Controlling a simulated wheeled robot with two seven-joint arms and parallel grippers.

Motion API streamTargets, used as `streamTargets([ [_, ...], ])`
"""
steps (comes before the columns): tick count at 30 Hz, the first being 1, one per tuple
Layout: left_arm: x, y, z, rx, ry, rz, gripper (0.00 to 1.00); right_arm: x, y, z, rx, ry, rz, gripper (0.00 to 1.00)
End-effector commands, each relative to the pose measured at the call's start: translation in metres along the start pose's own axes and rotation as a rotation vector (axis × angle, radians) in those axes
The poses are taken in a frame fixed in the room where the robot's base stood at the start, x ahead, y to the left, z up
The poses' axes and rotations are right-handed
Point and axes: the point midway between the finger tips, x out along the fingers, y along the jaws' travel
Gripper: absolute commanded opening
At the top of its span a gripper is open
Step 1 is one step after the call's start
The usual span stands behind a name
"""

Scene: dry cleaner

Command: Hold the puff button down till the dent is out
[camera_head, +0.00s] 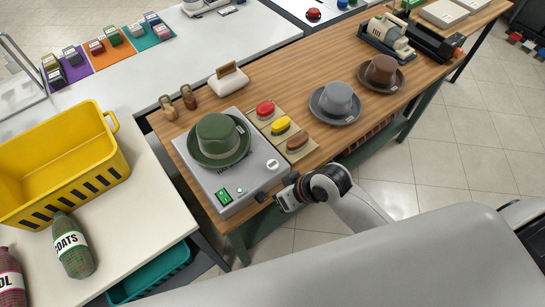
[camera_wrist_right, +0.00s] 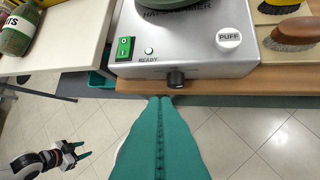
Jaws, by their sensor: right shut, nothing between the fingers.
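A green hat (camera_head: 218,138) sits on a grey hat steamer (camera_head: 222,178) at the table's front left corner. The white round PUFF button (camera_wrist_right: 229,40) is on the steamer's top right; it also shows in the head view (camera_head: 271,164). A green switch (camera_wrist_right: 125,48) and a READY lamp (camera_wrist_right: 149,50) are left of it. My right gripper (camera_wrist_right: 160,98) is shut and empty, in front of the steamer's front edge, near the dark knob (camera_wrist_right: 176,79), apart from the button. My left gripper (camera_wrist_right: 82,151) shows open at lower left. I cannot make out a dent.
Brushes with red, yellow and brown tops (camera_head: 281,125) lie right of the steamer. A grey hat (camera_head: 337,104) and a brown hat (camera_head: 381,74) stand farther right. A yellow crate (camera_head: 110,172) is on the left table. Open floor lies in front.

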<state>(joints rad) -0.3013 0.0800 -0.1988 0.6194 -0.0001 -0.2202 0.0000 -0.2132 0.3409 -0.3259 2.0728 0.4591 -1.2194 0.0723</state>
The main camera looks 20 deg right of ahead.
Motion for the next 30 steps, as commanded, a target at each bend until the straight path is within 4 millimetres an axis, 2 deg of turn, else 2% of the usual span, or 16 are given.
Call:
streamTargets([
  [1, -0.006, 0.001, 0.001, 0.000, 0.000, 0.001, 0.51, -0.001, -0.002, 0.023, -0.019, -0.019, 0.041, 0.00],
  [3, -0.007, 0.001, 0.001, 0.000, 0.000, 0.001, 0.51, 0.005, -0.005, 0.044, -0.009, -0.038, 0.104, 0.00],
  [5, -0.007, 0.001, 0.001, 0.000, 0.000, 0.001, 0.51, 0.009, -0.014, 0.061, 0.013, -0.052, 0.143, 0.00],
  [9, -0.008, 0.002, 0.002, 0.000, -0.002, 0.002, 0.51, 0.012, -0.044, 0.095, 0.095, -0.087, 0.192, 0.00],
  [12, -0.008, 0.002, 0.003, 0.000, -0.003, 0.002, 0.51, 0.011, -0.063, 0.112, 0.150, -0.109, 0.204, 0.00],
  [18, -0.008, 0.001, 0.003, 0.001, -0.003, 0.001, 0.51, 0.009, -0.079, 0.126, 0.199, -0.132, 0.212, 0.00],
  [30, -0.006, 0.001, 0.003, 0.002, -0.003, 0.001, 0.51, 0.010, -0.079, 0.125, 0.202, -0.133, 0.213, 0.00],
])
